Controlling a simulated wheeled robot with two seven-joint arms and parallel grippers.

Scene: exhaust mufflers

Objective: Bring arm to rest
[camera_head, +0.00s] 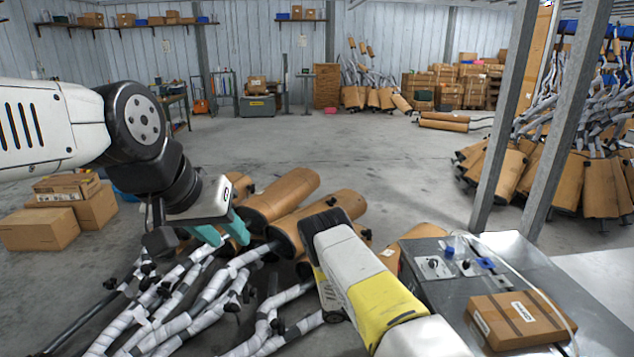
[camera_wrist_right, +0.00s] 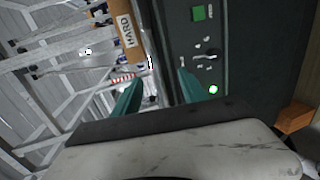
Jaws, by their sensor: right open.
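My left gripper (camera_head: 228,236) comes in from the left in the head view. Its two teal fingers are apart with nothing seen held, above the pile of wrapped exhaust pipes and brown mufflers. My right arm (camera_head: 365,285), white and yellow, reaches up from the lower right over the pile's right edge; its fingers are hidden in the head view. In the right wrist view my right gripper (camera_wrist_right: 158,88) is open, its teal fingers apart and empty. Beyond them is a dark panel (camera_wrist_right: 235,60) with a green square and small fittings.
Brown mufflers (camera_head: 320,217) and wrapped pipes (camera_head: 165,320) lie below my left gripper. A grey bench (camera_head: 445,295) bears a cardboard box (camera_head: 521,319) at right. Steel posts (camera_head: 497,130) stand beyond it. Boxes (camera_head: 40,229) sit at left. The middle floor is clear.

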